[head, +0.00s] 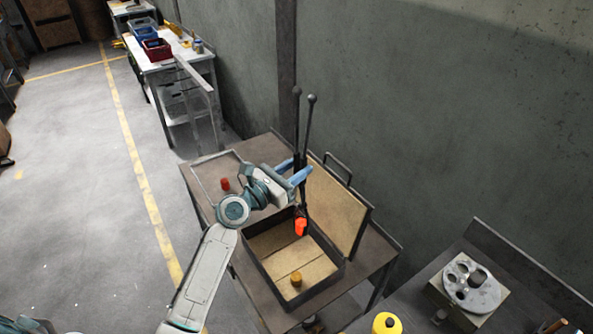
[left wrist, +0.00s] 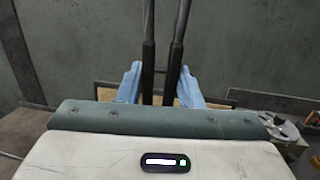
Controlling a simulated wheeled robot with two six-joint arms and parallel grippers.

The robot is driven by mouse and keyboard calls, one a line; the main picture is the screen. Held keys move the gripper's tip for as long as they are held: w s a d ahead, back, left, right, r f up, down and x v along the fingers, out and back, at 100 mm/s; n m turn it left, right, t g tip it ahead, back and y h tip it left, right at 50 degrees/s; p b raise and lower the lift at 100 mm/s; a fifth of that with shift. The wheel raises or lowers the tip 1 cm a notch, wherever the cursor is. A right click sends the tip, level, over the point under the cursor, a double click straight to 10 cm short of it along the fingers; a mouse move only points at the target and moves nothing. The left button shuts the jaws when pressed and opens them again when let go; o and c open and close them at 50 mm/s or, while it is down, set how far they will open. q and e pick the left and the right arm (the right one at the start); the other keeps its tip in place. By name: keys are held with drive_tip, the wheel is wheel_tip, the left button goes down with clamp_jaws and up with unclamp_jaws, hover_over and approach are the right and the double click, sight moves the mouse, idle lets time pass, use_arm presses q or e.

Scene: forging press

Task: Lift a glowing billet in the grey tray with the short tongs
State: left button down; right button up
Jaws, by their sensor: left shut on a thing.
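My left gripper (head: 293,171) is shut on the short tongs (head: 303,130), which stand upright with their ball-ended handles up. In the left wrist view, the blue fingers (left wrist: 159,88) sit on either side of the tongs' two dark handles (left wrist: 148,50). A bright orange glowing billet (head: 300,227) is at the tongs' lower end, over the open, tan-lined box. Whether it is clear of the box floor is hard to tell. A duller red billet (head: 225,184) stands in the shallow grey tray (head: 213,158), left of the box. My right gripper is out of view.
The box (head: 264,278) has its lid (head: 335,205) standing open at the right. An orange-brown billet (head: 296,279) stands inside near the front. A bench with a round holed plate (head: 484,290) and a yellow object (head: 387,323) lies at lower right. A wall is behind.

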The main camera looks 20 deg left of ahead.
use_arm(q)
drive_tip(key=shift+r, duration=0.3)
